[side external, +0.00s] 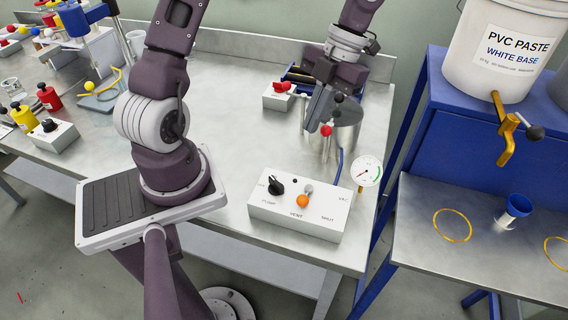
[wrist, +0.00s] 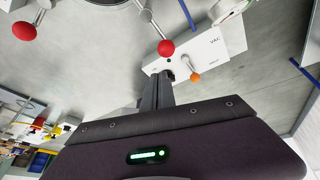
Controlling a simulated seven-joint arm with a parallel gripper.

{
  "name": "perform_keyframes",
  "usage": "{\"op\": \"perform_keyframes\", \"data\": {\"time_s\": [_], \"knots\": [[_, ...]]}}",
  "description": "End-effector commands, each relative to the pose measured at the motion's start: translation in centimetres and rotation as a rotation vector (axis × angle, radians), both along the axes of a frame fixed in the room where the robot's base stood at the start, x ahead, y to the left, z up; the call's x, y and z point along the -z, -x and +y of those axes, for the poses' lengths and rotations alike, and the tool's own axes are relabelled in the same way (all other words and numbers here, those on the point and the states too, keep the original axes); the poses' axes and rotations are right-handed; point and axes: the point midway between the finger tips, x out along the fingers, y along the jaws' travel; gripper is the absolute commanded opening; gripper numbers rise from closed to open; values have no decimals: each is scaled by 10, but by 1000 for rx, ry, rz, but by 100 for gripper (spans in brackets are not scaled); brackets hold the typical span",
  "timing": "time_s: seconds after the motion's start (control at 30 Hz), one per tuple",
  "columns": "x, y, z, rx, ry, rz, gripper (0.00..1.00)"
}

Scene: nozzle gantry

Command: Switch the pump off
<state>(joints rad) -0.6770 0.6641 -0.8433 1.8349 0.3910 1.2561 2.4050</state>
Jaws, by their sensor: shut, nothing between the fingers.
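An orange-balled lever (side external: 302,201) rises from the middle of the box and also shows in the wrist view (wrist: 195,76). My gripper (side external: 315,126) is shut and empty, held behind and above the box, beside the steel vessel, apart from the knob.
A steel vessel (side external: 347,130) with a red-balled handle (side external: 326,130) stands close to my gripper. A dial gauge (side external: 367,171) is right of the box. A white box with a red handle (side external: 280,91) lies farther back.

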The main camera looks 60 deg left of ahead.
Motion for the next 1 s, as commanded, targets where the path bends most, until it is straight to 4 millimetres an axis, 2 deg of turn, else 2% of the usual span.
{"op": "perform_keyframes", "data": {"time_s": [0.1,0.2,0.47,0.57,0.67,1.0], "knots": [[-2,-4,0,139,71,-15,0],[-3,-4,-1,183,92,-19,0],[-3,-4,-1,185,91,-19,0],[3,-2,-1,184,90,-18,0],[18,5,-2,184,91,-14,0],[88,33,-8,185,91,-14,0]]}}
